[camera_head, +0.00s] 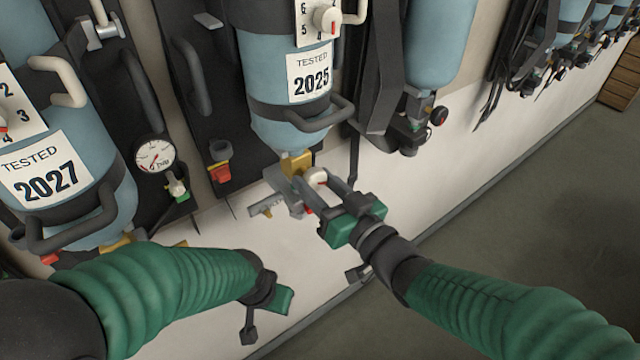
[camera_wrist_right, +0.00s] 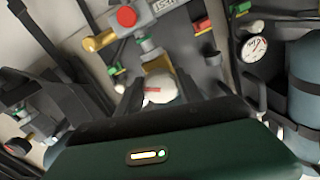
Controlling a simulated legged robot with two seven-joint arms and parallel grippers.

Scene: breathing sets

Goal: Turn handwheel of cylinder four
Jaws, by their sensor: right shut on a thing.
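A blue cylinder (camera_head: 283,85) labelled "TESTED 2025" hangs valve-down on the wall, with a numbered dial (camera_head: 327,18) on its upper part. A brass valve (camera_head: 297,162) sits at its lower end, with a white round handwheel (camera_head: 317,177). In the right wrist view the white handwheel (camera_wrist_right: 161,87) has a red mark and lies between my fingers. My right gripper (camera_head: 325,187) is shut on the handwheel and partly hides it. My left gripper (camera_head: 268,302) is low in front of the white wall, away from the valve. Its fingers are mostly hidden.
Another cylinder (camera_head: 70,120) labelled "TESTED 2027" hangs at left beside a pressure gauge (camera_head: 155,155). More breathing sets hang to the right, with a black and red valve (camera_head: 438,116) nearby. The grey floor (camera_head: 540,230) at right is clear.

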